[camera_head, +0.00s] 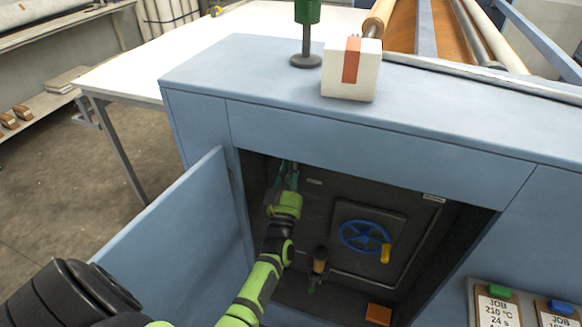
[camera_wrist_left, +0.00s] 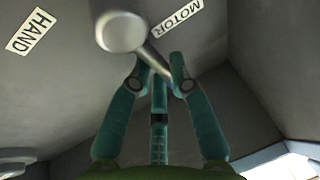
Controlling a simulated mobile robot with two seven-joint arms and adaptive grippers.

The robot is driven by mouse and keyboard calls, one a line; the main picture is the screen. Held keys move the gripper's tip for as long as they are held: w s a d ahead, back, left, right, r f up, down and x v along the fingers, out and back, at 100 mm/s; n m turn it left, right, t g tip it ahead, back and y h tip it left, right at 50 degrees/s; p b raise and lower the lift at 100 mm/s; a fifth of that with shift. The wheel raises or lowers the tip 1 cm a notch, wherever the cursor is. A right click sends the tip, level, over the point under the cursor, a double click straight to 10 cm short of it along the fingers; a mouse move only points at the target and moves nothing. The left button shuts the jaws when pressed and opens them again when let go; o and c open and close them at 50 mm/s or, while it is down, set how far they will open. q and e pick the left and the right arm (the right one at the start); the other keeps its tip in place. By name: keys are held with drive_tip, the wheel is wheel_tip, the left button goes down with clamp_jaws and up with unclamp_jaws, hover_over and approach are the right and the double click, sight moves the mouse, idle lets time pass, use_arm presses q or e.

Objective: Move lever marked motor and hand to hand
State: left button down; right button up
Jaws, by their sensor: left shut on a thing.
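The lever (camera_wrist_left: 121,33) shows in the left wrist view as a grey shaft with a round pale knob. Its knob lies between the HAND label (camera_wrist_left: 31,31) and the MOTOR label (camera_wrist_left: 177,18), closer to MOTOR. My right gripper is in neither view.
The blue cabinet door (camera_head: 172,245) stands open left of my arm. Inside are a blue handwheel (camera_head: 362,237) with a yellow handle, a small dark-and-yellow fitting (camera_head: 319,264) and an orange block (camera_head: 378,314). A white block (camera_head: 351,72) with a red stripe sits on the cabinet top.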

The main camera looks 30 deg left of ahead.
use_arm(q)
drive_tip(key=d+f+m+h+b, duration=0.1)
drive_tip(key=m+h, duration=0.2)
drive_tip(key=m, duration=0.3)
drive_tip(key=d+f+m+t+h+b, duration=0.1)
drive_tip(key=d+m+h+b, duration=0.1)
drive_tip(key=m+h, duration=0.2)
drive_tip(key=w+d+f+m+h+b, duration=0.1)
drive_tip(key=f+m+h, duration=0.1)
drive_tip(key=m, duration=0.7)
drive_tip(key=shift+d+m+h, duration=0.25)
drive_tip(key=shift+m+h, duration=0.15)
drive_tip(key=shift+h, duration=0.4)
drive_tip(key=shift+w+d+f+m+g+h+b, duration=0.1)
drive_tip(key=shift+f+m+g+h+b, duration=0.2)
drive_tip(key=shift+m, duration=0.65)
drive_tip(key=shift+f+m+g+h+b, duration=0.1)
drive_tip(key=shift+f+m+h, duration=0.3)
drive_tip(key=shift+m, duration=0.55)
drive_tip(key=c, duration=1.1)
unclamp_jaws()
